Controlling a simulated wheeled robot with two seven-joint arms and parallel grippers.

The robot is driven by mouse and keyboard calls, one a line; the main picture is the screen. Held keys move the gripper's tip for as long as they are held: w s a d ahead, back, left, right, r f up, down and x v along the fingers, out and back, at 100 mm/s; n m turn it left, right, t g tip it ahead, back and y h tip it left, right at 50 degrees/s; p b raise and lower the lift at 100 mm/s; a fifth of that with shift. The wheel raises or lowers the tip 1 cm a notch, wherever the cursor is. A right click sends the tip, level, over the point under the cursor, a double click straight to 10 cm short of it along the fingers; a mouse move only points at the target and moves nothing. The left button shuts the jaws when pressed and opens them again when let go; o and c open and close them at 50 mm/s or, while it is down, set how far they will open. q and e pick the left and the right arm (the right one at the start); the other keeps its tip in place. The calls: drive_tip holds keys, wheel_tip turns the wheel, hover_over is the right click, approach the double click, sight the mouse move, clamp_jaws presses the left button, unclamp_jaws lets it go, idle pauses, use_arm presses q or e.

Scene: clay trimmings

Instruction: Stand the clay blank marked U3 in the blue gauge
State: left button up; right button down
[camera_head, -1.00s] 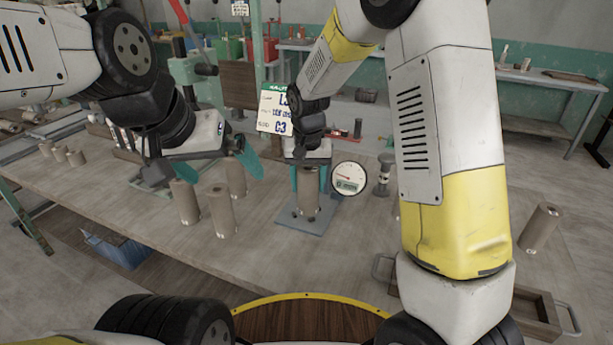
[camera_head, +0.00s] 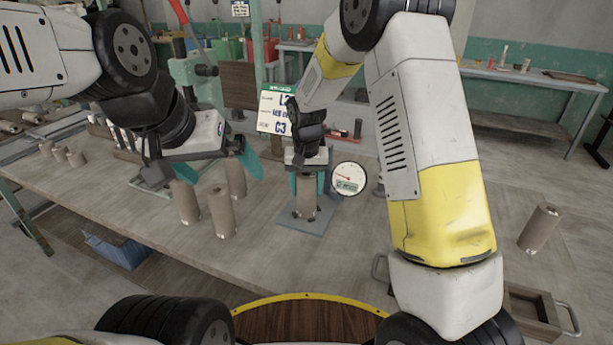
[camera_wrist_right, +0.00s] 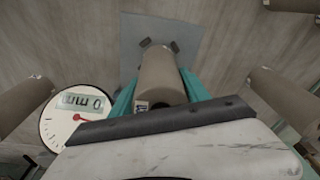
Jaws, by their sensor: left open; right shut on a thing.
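My right gripper (camera_head: 306,190) is shut on a brown cylindrical clay blank (camera_head: 306,208), held upright over the blue gauge plate (camera_head: 287,216). The blank's lower end is at or very close to the plate; I cannot tell if it touches. In the right wrist view the blank (camera_wrist_right: 160,78) is between the teal fingers, with dark stops on the blue plate (camera_wrist_right: 132,45) near its far end. A small label shows on it, too small to read. The round dial (camera_head: 349,178) stands right of the blank. My left gripper (camera_head: 207,168) is open and empty.
Several other blanks stand on the bench, including a near pair (camera_head: 222,212) below my left gripper. A sign card (camera_head: 272,112) stands behind the gauge.

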drive_tip(key=c, duration=0.5)
unclamp_jaws()
drive_tip(key=r, duration=0.4)
drive_tip(key=s+r, duration=0.1)
drive_tip(key=r, duration=0.7)
drive_tip(key=shift+s+r, duration=0.1)
drive_tip(key=shift+s, duration=0.15)
drive_tip(key=s+d+r+t+y, duration=0.2)
drive_tip(key=s+d+r, duration=0.7)
drive_tip(key=s, duration=0.1)
drive_tip(key=s+d+t, duration=0.1)
drive_tip(key=s, duration=0.4)
drive_tip(key=s+d+r+t, duration=0.1)
drive_tip(key=s+d, duration=0.1)
drive_tip(key=s, duration=0.3)
drive_tip(key=s+d, duration=0.2)
drive_tip(key=s, duration=0.2)
drive_tip(key=shift+s+d+r+n+t, duration=0.15)
drive_tip(key=shift+s+r+n+t, duration=0.15)
drive_tip(key=shift+s+t, duration=0.1)
